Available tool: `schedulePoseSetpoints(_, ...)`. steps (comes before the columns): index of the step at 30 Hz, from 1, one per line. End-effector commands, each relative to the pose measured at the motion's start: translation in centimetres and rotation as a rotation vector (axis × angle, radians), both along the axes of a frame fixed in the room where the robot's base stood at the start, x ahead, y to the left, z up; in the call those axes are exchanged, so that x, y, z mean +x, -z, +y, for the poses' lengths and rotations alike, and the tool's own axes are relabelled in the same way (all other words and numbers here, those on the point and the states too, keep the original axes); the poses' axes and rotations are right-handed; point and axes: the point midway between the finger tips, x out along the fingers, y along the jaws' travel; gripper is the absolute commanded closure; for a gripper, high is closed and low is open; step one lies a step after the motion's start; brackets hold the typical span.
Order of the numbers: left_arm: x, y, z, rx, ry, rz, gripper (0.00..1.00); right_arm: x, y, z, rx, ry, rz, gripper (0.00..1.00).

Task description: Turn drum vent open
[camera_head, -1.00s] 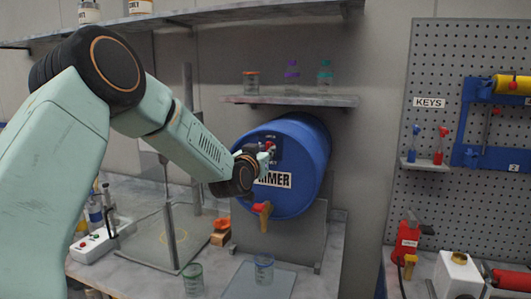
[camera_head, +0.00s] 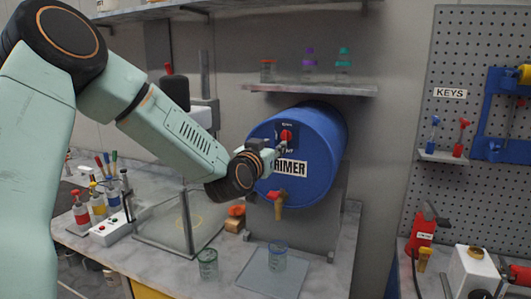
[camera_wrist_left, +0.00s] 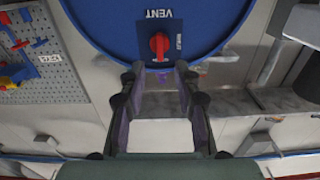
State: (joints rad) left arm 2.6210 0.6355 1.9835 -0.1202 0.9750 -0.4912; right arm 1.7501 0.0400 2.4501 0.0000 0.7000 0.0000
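The blue drum (camera_head: 325,150) lies on its side on a stand, its round face toward me. On its upper face is a dark panel with the red vent knob (camera_head: 286,136). In the left wrist view the red knob (camera_wrist_left: 159,45) sits under the word VENT, its handle roughly upright in the picture. My left gripper (camera_head: 278,154) is at the drum face just below the knob, partly hidden by its own wrist. In the left wrist view the left gripper (camera_wrist_left: 159,69) is open, with nothing between its fingers; the knob shows just beyond the fingertips. My right gripper is not in view.
A tap (camera_head: 276,198) sticks out low on the drum face, above a glass beaker (camera_head: 277,257). A shelf (camera_head: 310,89) with small bottles hangs above the drum. A pegboard (camera_head: 475,60) stands at right. Bottles and a power strip (camera_head: 108,229) crowd the bench's left.

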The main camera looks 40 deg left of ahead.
Motion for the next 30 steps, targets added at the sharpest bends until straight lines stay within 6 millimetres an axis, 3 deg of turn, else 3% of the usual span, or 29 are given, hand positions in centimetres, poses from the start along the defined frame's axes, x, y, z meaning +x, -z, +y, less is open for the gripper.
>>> schedulePoseSetpoints(6,-3.2,0.0,-0.7,-0.006,-0.001,-0.001,0.68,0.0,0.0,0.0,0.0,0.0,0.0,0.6)
schedulePoseSetpoints(12,-4.5,0.0,-1.1,-0.001,0.0,-0.001,0.68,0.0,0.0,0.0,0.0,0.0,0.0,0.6)
schedulePoseSetpoints(30,-4.7,0.0,-1.1,0.0,0.0,0.0,0.68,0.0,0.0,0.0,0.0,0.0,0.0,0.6)
